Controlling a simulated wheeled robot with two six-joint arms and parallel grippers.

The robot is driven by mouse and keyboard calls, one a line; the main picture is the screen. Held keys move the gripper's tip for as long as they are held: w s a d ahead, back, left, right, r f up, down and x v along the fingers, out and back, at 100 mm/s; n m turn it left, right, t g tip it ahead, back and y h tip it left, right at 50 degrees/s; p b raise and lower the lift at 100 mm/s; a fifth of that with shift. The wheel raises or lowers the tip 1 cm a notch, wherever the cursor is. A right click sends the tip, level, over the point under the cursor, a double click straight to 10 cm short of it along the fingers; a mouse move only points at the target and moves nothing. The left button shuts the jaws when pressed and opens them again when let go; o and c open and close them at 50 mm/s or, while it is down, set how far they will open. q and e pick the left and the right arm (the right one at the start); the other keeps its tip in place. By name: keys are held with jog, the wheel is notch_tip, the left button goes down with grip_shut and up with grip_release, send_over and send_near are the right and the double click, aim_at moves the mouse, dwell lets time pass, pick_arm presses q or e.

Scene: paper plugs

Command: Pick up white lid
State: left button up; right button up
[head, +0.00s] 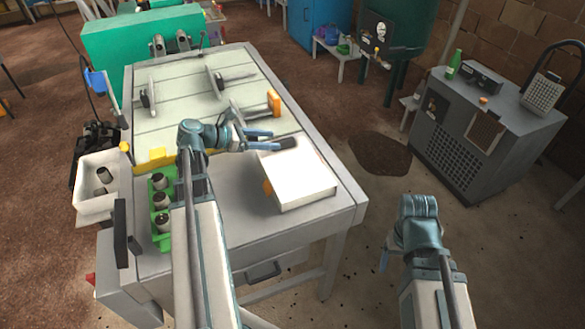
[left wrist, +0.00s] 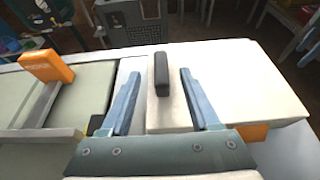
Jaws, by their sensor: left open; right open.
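The white lid (head: 300,180) is a flat white square on top of a white box near the table's right front corner. Its dark upright handle (head: 287,143) stands at its far edge. My left gripper (head: 268,140) is open and reaches toward the handle from the left. In the left wrist view the handle (left wrist: 161,75) shows between the two open blue fingers (left wrist: 160,90), with a gap on each side; the lid (left wrist: 240,80) spreads behind and right. My right gripper (head: 385,260) is open and empty, off the table at the right, its fingers mostly hidden.
The table (head: 240,205) holds a green rack (head: 161,205) with dark cylinders, partly behind my left arm. A white bin (head: 98,190) is at the left. An orange block (head: 274,103) stands behind the lid. A grey cabinet (head: 470,140) is at the right, with open floor before it.

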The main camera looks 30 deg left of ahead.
aim_at(283, 140)
pick_arm(q)
jog(key=shift+b+x, duration=1.15)
jog(key=shift+x, duration=1.55)
jog(key=shift+s+f, duration=0.1)
jog(key=shift+s, duration=0.05)
grip_shut()
